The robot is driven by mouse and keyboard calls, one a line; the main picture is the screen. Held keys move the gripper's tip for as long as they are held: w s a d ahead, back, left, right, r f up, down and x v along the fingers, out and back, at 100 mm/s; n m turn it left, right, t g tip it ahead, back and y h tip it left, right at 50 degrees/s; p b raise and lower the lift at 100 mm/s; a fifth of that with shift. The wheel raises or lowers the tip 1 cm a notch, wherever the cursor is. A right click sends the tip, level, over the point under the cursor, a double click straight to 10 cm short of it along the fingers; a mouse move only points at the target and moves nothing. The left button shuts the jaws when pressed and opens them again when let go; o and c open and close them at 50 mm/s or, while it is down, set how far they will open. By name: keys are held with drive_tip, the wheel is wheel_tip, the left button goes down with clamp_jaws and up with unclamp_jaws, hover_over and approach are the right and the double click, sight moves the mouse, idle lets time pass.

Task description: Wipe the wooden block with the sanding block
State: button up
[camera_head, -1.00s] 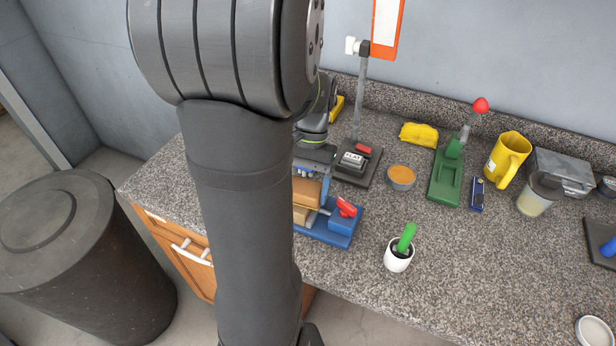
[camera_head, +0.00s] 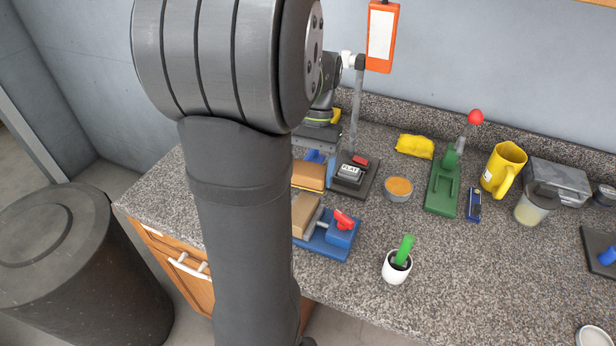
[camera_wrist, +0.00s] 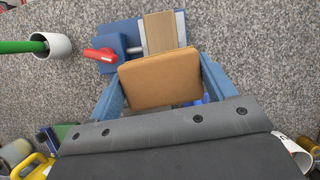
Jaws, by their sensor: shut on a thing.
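My gripper (camera_wrist: 163,92) is shut on the tan sanding block (camera_wrist: 160,78), with a blue finger on each side of it. In the head view the sanding block (camera_head: 307,176) shows just behind the wooden block, partly hidden by my arm. The wooden block (camera_head: 304,213) is pale and clamped in a blue vise (camera_head: 340,233) with a red handle (camera_head: 344,219). In the wrist view the sanding block covers the near end of the wooden block (camera_wrist: 160,32). I cannot tell whether the two touch.
Right of the vise stands a white cup (camera_head: 397,267) with a green handle in it. A dark stand (camera_head: 352,184) with a "FLAT" label and an orange bowl (camera_head: 398,189) are close by. A green fixture (camera_head: 443,187) and yellow mug (camera_head: 502,170) stand farther right.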

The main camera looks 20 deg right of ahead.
drive_tip(key=shift+r, duration=1.2)
